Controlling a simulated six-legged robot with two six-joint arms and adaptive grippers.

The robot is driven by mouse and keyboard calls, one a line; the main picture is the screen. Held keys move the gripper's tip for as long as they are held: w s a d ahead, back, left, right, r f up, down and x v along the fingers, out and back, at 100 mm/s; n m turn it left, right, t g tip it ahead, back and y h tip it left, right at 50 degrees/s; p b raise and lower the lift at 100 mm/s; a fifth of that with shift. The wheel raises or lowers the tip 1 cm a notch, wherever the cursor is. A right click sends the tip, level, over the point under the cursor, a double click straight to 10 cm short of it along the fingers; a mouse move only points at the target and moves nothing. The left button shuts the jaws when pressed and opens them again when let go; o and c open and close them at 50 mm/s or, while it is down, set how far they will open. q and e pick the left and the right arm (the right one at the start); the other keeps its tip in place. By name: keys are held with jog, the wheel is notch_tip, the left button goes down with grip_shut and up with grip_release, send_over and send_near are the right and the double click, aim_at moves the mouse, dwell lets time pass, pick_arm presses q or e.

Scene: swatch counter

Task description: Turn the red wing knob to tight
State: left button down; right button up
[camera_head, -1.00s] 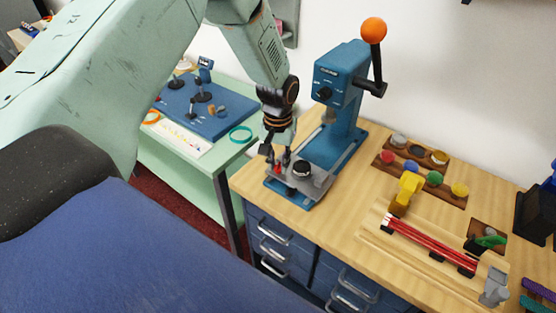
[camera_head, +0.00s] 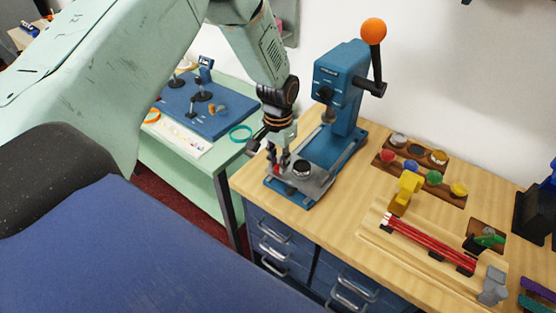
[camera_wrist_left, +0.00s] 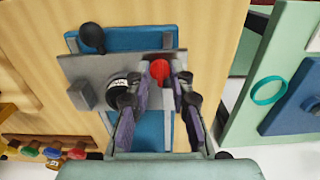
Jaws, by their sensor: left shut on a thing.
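The red wing knob (camera_wrist_left: 159,70) sits on a grey plate of the blue press, with only a small patch of red showing in the head view (camera_head: 279,168). My left gripper (camera_head: 277,166) reaches down from above and is shut on the knob. In the left wrist view my left gripper's fingers (camera_wrist_left: 163,82) stand on either side of it. The fingers hide part of the knob, and I cannot read any tight mark. The blue press (camera_head: 338,95) stands behind, with an orange ball on its lever. My right gripper is not in view.
Beside the knob is a round black-and-white part (camera_head: 302,167) on the plate. To the right on the wooden counter (camera_head: 350,210) are a rack of coloured pots (camera_head: 430,172), a yellow clamp (camera_head: 406,190) and red rods (camera_head: 430,243). A green table (camera_head: 180,165) stands left.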

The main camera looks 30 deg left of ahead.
aim_at(278, 165)
pick_arm(q)
jog(key=c, duration=1.4)
grip_release()
jog(key=shift+c, duration=0.2)
notch_tip(278, 165, up, 12)
